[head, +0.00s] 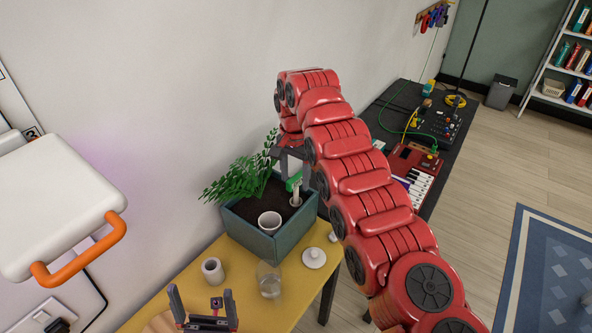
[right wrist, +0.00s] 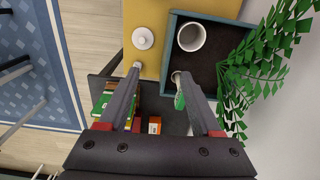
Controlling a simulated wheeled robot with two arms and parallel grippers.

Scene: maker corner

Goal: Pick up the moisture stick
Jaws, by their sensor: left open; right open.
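The moisture stick (head: 295,185), with a green part and a pale part, stands in the dark soil of the blue-grey planter (head: 253,241). In the right wrist view its green part (right wrist: 180,101) shows close beside the inner side of the right-hand finger, which partly hides it. My right gripper (right wrist: 157,72) is open, with the planter's wall running below the gap between its fingers. In the head view this gripper (head: 284,160) is above the planter's far side, partly hidden by my red arm. My left gripper (head: 201,293) is open and empty at the bottom, above the yellow table.
A white cup (head: 269,222) and a leafy fern (head: 240,178) are in the planter. A small pot (head: 213,270), a glass (head: 269,279) and a white lidded dish (head: 314,258) stand on the yellow table (head: 297,299). A black bench with a keyboard (head: 418,187) is behind my arm.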

